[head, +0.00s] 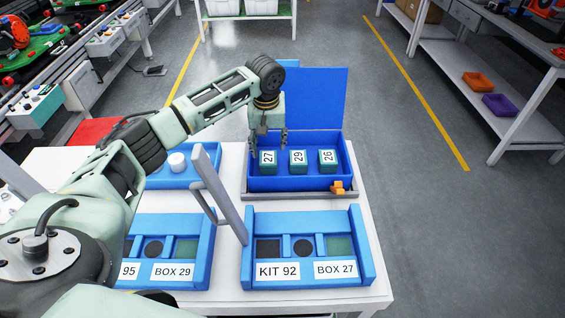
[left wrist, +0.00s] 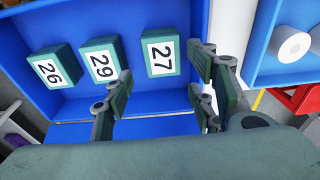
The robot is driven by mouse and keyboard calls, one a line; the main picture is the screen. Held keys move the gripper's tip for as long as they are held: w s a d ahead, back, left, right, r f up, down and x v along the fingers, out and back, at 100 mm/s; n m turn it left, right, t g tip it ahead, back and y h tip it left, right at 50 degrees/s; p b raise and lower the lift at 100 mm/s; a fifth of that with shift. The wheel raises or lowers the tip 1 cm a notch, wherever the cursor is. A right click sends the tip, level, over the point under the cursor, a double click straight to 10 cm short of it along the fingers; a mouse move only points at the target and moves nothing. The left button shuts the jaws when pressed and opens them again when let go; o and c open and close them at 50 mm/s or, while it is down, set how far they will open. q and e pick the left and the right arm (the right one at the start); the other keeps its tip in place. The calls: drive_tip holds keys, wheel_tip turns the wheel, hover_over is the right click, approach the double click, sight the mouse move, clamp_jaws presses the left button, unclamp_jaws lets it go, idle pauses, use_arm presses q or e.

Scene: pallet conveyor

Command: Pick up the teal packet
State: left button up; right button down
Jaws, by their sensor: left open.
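Three teal packets with white number labels stand in a row in an open blue box (head: 297,183): packet 27 (head: 268,168), packet 29 (head: 298,169) and packet 26 (head: 328,168). In the left wrist view, packet 27 (left wrist: 160,66) is the closest to my fingers, with packet 29 (left wrist: 92,74) and packet 26 (left wrist: 50,80) to its left. My left gripper (head: 268,144) is open and empty at packet 27's end of the box. Its fingers also show spread apart in the left wrist view (left wrist: 160,100). I cannot tell whether they touch packet 27. My right gripper is out of view.
Blue kit trays labelled KIT 92 (head: 305,283) and BOX 29 (head: 172,283) sit at the table's front. A blue tray with a white cylinder (head: 177,161) is left of the box. A grey bar (head: 216,193) rises between them. A small orange piece (head: 338,187) lies by the box.

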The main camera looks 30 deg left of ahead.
sight(268, 158)
use_arm(q)
drive_tip(key=shift+s+a+f, duration=0.15)
drive_tip(key=shift+a+f, duration=0.05)
drive_tip(key=shift+f, duration=0.75)
drive_tip(key=f, duration=0.2)
drive_tip(key=f+p, duration=0.1)
drive_tip(key=shift+w+f, duration=0.25)
drive_tip(key=shift+f, duration=0.1)
drive_tip(key=shift+a+f, duration=0.1)
drive_tip(key=shift+f, duration=0.15)
drive_tip(key=c, duration=1)
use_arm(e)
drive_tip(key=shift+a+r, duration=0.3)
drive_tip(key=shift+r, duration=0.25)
use_arm(q)
drive_tip(key=shift+r, duration=0.1)
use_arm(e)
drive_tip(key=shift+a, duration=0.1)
